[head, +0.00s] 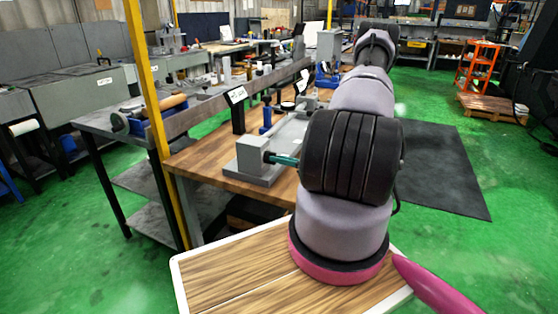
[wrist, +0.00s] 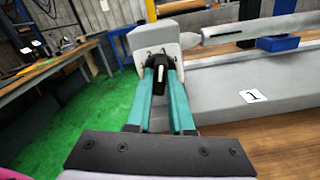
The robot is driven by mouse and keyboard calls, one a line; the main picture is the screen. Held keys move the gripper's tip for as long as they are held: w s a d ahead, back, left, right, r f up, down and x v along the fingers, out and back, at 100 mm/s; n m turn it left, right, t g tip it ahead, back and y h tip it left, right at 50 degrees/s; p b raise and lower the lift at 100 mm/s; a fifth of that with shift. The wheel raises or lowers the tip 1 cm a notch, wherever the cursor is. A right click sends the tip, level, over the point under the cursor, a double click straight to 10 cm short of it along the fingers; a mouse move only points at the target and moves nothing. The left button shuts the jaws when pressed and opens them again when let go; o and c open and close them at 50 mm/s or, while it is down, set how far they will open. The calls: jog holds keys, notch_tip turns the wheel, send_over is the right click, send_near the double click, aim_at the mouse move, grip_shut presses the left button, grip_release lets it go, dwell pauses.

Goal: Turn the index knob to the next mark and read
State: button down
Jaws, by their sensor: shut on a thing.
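The index knob (wrist: 157,78) is black with a white pointer line. In the wrist view it sits on the end face of the grey headstock block (wrist: 150,40), and its line points nearly straight up, leaning slightly right. Small dark marks show on the face around it, too small to read. My gripper (wrist: 160,68) has teal fingers, one on each side of the knob, shut on it. In the head view my gripper (head: 271,158) reaches the right side of the grey block (head: 250,157); the knob is hidden there.
A grey shaft (wrist: 250,28) and a blue support (wrist: 278,42) stand beyond. The wooden bench (head: 225,170) lies beneath.

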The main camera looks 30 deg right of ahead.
jog(key=shift+m, duration=0.6)
jog(key=c, duration=0.8)
grip_release()
jog(key=shift+d, duration=0.1)
jog(key=v, duration=1)
jog(key=shift+s+d, duration=0.25)
jog(key=shift+s, duration=0.1)
